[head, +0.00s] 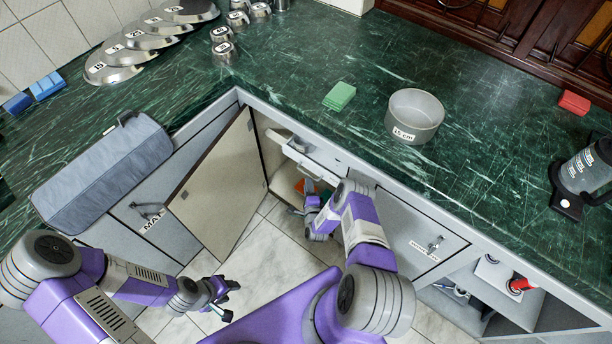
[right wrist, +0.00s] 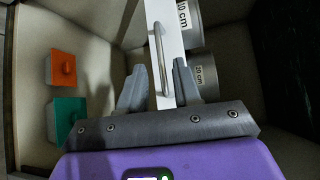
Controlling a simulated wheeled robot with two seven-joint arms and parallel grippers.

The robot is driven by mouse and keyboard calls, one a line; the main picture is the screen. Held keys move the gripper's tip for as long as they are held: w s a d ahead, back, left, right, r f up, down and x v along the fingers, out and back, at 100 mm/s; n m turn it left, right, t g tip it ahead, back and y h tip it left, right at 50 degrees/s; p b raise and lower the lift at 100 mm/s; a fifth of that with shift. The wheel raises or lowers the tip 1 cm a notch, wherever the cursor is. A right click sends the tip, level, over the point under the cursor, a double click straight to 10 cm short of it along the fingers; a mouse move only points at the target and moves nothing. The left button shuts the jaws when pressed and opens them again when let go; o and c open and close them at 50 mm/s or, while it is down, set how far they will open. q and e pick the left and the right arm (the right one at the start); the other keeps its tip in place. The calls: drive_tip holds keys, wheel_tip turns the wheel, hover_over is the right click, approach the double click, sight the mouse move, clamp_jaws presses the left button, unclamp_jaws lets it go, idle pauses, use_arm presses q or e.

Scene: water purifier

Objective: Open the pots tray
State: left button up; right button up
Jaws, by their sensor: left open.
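The pots tray shows in the right wrist view as an upright white front panel (right wrist: 166,22) with a metal bar handle (right wrist: 158,58). Pots labelled 10 cm (right wrist: 190,18) and 20 cm (right wrist: 206,76) are beside and behind it. In the head view, the tray is inside the open corner cabinet, mostly hidden by my right arm. My right gripper (head: 309,188) is at the cabinet opening. In the right wrist view its fingers (right wrist: 160,88) are apart, on either side of the handle's lower end; contact is unclear. My left gripper (head: 230,300) is open and empty, low over the floor.
The cabinet door (head: 222,185) stands open on the left. Orange (right wrist: 63,69) and green (right wrist: 68,117) items are on the cabinet's left side in the wrist view. The green countertop (head: 290,60) overhangs above, with a pot (head: 427,108) on it. The tiled floor (head: 255,255) is clear.

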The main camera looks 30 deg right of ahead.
sight(306, 174)
drive_tip(key=b+x, duration=0.3)
drive_tip(key=x, duration=0.4)
drive_tip(key=shift+w, duration=0.1)
drive_tip(key=shift+c, duration=0.2)
clamp_jaws()
